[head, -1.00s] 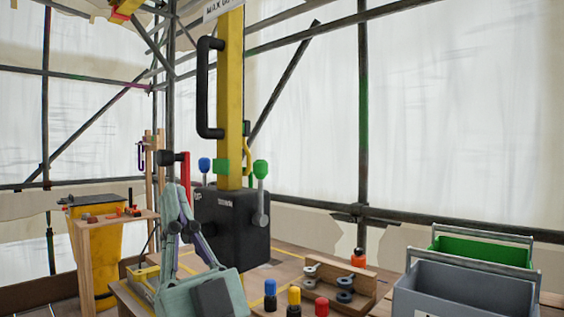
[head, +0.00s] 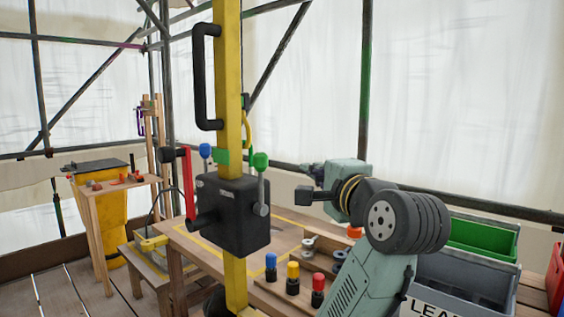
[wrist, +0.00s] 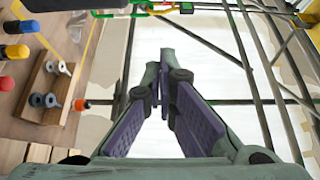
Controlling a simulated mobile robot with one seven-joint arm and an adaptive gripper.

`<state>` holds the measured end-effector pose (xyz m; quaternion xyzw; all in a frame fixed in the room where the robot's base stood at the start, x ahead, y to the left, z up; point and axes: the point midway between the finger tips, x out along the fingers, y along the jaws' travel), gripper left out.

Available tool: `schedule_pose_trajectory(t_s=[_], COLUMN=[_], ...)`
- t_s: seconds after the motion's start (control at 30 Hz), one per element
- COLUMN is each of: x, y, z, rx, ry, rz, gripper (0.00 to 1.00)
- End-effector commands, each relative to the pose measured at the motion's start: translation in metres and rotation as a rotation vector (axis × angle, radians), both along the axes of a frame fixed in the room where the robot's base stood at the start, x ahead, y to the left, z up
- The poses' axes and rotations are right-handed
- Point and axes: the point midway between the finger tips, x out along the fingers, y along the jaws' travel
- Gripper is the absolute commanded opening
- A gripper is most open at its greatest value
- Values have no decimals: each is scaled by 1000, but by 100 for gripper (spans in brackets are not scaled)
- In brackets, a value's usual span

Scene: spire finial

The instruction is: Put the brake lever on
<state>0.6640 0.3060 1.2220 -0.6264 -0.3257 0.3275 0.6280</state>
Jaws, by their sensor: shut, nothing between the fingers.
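The likely brake lever is a red lever (head: 187,185) with a black grip at its top, on the left side of a black control box (head: 232,222). It stands upright. The box is fixed to a yellow post (head: 229,80). A blue-knobbed lever (head: 205,151) and a green-knobbed lever (head: 261,185) also stand at the box. My gripper (wrist: 165,58) is shut and empty in the wrist view, its purple-padded fingers pointing toward the sheeting and scaffold tubes.
A wooden bench (head: 185,238) below the box carries blue (head: 270,262), yellow (head: 293,272) and red (head: 318,284) capped pegs. A grey bin (head: 465,278) and a green bin (head: 480,236) stand at right. A side table (head: 110,185) stands at left.

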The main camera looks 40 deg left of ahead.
Motion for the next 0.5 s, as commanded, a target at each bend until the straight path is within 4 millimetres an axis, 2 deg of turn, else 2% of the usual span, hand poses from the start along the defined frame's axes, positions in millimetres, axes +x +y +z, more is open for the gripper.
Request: schedule_pose_trajectory(t_s=[0.23,0.5], x=[10,42], y=[15,62], z=[2,3], rx=[-4,-4], ry=[0,1], rz=[2,3], gripper=[0,0])
